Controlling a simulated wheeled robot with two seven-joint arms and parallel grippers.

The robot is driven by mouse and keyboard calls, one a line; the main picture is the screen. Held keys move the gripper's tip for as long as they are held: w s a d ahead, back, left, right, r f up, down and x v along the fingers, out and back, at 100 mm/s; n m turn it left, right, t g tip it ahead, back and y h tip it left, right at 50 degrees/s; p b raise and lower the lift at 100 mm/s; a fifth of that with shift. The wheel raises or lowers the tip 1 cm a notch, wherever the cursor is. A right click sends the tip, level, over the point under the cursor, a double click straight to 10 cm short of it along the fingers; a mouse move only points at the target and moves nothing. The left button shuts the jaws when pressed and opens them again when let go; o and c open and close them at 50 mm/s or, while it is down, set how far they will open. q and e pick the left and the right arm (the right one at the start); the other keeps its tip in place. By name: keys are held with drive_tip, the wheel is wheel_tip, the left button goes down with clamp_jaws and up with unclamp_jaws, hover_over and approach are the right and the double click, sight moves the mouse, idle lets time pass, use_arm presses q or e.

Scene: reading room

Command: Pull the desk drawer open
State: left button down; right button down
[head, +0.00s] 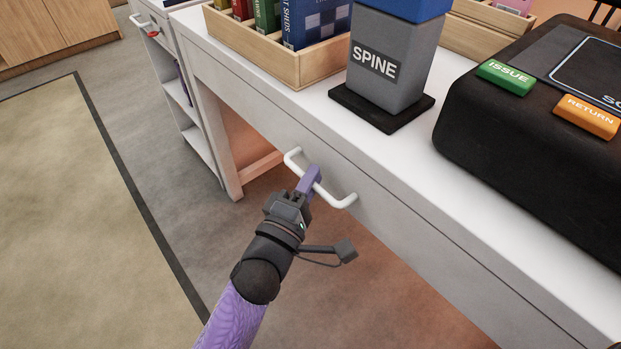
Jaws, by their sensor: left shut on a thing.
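The white desk (268,75) has a drawer front (262,124) below its top, with a white bar handle (338,200) on it. The drawer front looks flush with the desk. My left gripper (311,178) comes up from below with its purple fingers around the middle of the handle. It is shut on the handle bar. The far finger is partly hidden behind the bar. My right gripper does not show.
On the desk top stand a wooden book tray (275,66), a grey SPINE block (391,58) on a black base (380,111), and a black device (500,130) with green ISSUE (505,77) and orange RETURN (587,115) buttons. Floor and a rug (80,220) lie clear at left.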

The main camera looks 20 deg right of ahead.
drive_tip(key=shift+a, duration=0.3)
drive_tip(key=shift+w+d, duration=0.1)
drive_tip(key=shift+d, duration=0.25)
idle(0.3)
